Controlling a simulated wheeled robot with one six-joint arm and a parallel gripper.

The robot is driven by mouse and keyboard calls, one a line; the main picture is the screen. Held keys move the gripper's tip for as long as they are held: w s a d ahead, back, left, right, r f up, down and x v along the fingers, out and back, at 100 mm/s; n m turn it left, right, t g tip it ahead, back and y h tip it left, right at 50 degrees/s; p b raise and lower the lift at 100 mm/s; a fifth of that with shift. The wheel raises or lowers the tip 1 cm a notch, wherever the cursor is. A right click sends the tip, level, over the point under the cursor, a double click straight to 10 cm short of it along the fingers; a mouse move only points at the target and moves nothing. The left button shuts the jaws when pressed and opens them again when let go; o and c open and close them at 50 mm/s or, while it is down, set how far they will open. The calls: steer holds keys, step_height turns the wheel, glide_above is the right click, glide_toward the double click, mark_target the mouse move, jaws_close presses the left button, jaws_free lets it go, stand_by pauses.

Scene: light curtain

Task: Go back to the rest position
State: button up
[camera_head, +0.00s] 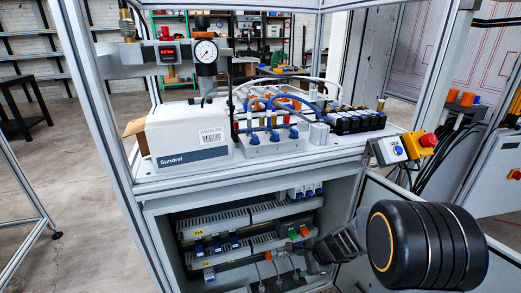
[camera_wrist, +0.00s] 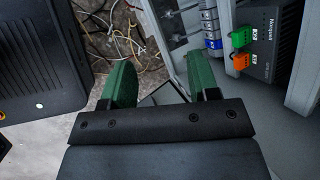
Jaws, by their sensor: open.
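My gripper (camera_wrist: 158,76) shows in the wrist view with two green fingers spread apart. Nothing is between the fingers, and they hold nothing. In the head view my arm reaches from the lower right to the open lower cabinet (camera_head: 151,238). The gripper end there is dark and hard to make out. In the wrist view the fingers are beside the cabinet's grey frame, to the left of a dark module (camera_wrist: 272,50) with a green connector (camera_wrist: 241,37) and an orange connector (camera_wrist: 242,61).
A white Sundrel box (camera_head: 186,135) and a valve block with blue hoses stand on the shelf above. A control box with a red button (camera_head: 428,140) is at right. Loose wires (camera_wrist: 112,35) lie below the gripper. Open floor (camera_head: 75,200) is at left.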

steer(key=s+r+n+h+p, duration=0.1)
steer(key=s+r+n+p, duration=0.4)
steer(key=r, duration=0.8)
steer(key=s+d+r+n+h+p, duration=0.1)
steer(key=s+r+n+p, duration=0.3)
steer(key=r+p, duration=0.5)
steer(key=s+d+r+n+h+p, duration=0.1)
steer(key=s+r+n+p, duration=0.4)
steer(key=r, duration=1.3)
steer(key=shift+s+n+h+p, duration=0.3)
steer(key=shift+n+h+p, duration=0.4)
steer(key=shift+n+p, duration=0.3)
steer(key=shift+d+r, duration=0.1)
